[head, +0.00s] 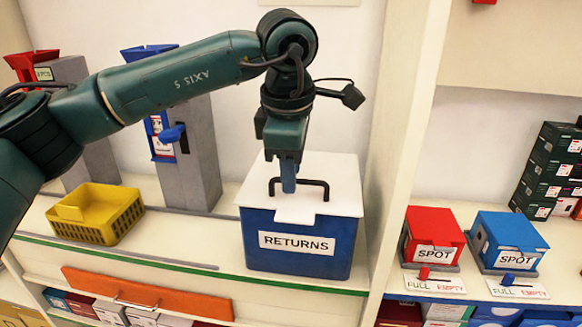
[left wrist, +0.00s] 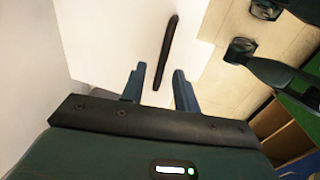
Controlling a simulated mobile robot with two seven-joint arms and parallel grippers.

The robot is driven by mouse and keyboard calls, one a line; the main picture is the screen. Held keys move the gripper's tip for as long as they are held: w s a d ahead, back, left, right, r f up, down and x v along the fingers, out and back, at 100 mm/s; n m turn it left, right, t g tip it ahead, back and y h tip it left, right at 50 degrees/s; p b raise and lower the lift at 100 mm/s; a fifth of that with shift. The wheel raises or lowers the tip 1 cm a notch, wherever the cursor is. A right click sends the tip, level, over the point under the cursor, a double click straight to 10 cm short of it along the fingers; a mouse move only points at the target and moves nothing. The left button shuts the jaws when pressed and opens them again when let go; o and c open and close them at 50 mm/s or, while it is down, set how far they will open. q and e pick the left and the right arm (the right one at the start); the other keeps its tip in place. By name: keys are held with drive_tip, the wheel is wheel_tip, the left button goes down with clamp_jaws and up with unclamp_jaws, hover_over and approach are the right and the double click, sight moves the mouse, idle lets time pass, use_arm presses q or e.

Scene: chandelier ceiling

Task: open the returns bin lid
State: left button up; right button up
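The returns bin (head: 300,256) is a blue box with a "RETURNS" label, standing on the shelf. Its white lid (head: 343,193) lies flat and closed on top; it also fills much of the left wrist view (left wrist: 108,35). A black bar handle (head: 318,184) stands on the lid; in the left wrist view the handle (left wrist: 166,52) lines up with the gap between the fingers. My left gripper (head: 288,178) points down at the handle, its blue fingers apart, as the left wrist view (left wrist: 159,88) shows. I cannot tell whether they touch the handle. My right gripper is not in view.
A yellow basket (head: 96,214) sits left of the bin, with grey dispensers (head: 190,145) behind it. A white upright panel (head: 398,130) stands close to the bin's right. Beyond it are red (head: 433,237) and blue (head: 507,240) "SPOT" boxes. An orange drawer front (head: 147,293) is below.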

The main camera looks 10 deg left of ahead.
use_arm(q)
clamp_jaws()
idle(0.6)
